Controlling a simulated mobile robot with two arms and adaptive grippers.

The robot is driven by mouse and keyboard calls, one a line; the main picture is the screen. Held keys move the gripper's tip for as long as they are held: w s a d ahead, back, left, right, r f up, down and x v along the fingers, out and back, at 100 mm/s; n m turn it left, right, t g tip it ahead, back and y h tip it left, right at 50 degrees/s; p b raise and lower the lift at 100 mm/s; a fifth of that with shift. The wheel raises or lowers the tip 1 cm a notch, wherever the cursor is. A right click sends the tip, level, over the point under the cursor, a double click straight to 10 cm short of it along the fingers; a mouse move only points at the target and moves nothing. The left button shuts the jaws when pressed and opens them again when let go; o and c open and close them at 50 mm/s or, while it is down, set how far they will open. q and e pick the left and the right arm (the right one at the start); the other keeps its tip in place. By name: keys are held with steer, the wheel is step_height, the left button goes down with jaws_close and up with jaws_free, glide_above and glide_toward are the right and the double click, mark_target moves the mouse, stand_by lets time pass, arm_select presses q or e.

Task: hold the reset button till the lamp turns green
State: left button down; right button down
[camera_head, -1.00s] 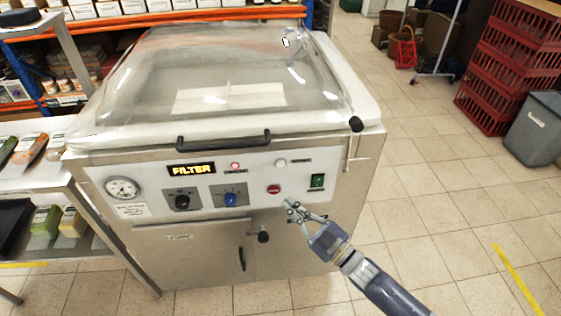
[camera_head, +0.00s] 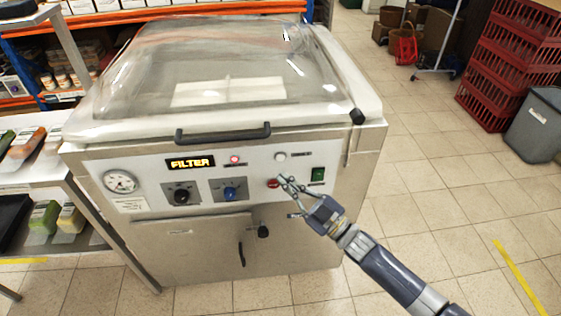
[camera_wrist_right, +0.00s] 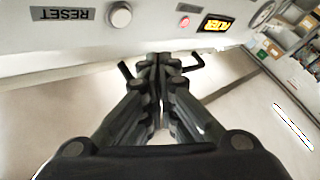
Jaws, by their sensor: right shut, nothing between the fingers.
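The reset button (camera_head: 280,156) is a round pale button on the machine's front panel, right of the red lamp. In the right wrist view the button (camera_wrist_right: 119,15) sits beside an upside-down RESET label (camera_wrist_right: 62,14). The small lamp (camera_head: 234,159) glows red; it also shows in the right wrist view (camera_wrist_right: 184,22). My right gripper (camera_head: 282,180) is shut and empty, its tips just below the reset button in the head view and beside the red button (camera_head: 273,183). In the wrist view the tips (camera_wrist_right: 160,58) look apart from the reset button. My left gripper is not in view.
The panel also has a lit FILTER display (camera_head: 190,162), a green switch (camera_head: 318,174), a black knob (camera_head: 181,196) and a blue knob (camera_head: 229,193). A black lid handle (camera_head: 222,133) sticks out above.

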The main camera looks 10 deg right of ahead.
mark_target(280, 157)
steer(key=shift+w+d+b, duration=0.2)
steer(key=shift+w+b, duration=0.85)
steer(key=shift+w, duration=1.45)
steer(key=shift+w, duration=0.1)
steer(key=shift+w, duration=0.3)
steer(key=shift+w+b, duration=0.45)
steer(key=shift+b, duration=0.1)
steer(key=shift+s, duration=0.15)
stand_by(1.6)
steer(key=shift+s+p, duration=0.55)
steer(key=shift+s, duration=0.2)
steer(key=shift+s, duration=0.1)
